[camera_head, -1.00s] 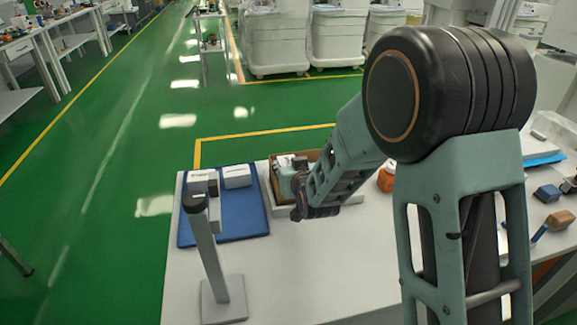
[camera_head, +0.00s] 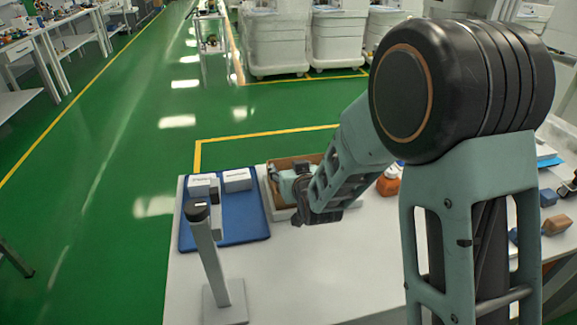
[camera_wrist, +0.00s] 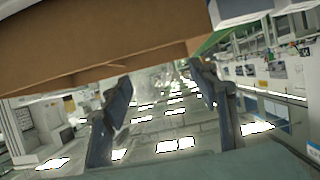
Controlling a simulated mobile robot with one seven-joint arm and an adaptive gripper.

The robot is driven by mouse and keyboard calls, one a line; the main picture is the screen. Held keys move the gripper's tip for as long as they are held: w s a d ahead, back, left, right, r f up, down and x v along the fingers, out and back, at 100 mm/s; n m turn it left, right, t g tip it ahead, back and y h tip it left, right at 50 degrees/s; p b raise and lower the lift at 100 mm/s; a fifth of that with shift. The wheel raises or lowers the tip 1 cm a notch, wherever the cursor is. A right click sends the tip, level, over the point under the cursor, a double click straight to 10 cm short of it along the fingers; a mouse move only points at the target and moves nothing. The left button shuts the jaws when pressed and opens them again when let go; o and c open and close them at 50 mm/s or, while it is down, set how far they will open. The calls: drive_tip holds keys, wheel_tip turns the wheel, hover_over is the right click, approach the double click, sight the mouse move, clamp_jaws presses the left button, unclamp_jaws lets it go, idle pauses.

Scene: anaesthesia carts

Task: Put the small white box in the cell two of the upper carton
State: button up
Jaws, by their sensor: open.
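A brown carton (camera_head: 281,163) stands at the table's back edge in a pale tray (camera_head: 274,203). Its brown wall (camera_wrist: 80,40) fills the top of the wrist view. My gripper (camera_head: 284,183) is beside the carton, partly hidden by my own wrist in the head view. In the wrist view my gripper (camera_wrist: 160,95) has its two fingers wide apart with nothing between them. Two white boxes lie on the blue mat, one at right (camera_head: 237,179) and one at left (camera_head: 202,184). I cannot tell which is the small one. The carton's cells are hidden.
The blue mat (camera_head: 241,222) lies left of the carton. A grey post on a square base (camera_head: 225,300) stands in front of it. Blue and brown blocks (camera_head: 557,223) lie far right. The table's front middle is clear.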

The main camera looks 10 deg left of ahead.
drive_tip(key=v, duration=1)
drive_tip(key=shift+s+d, duration=0.15)
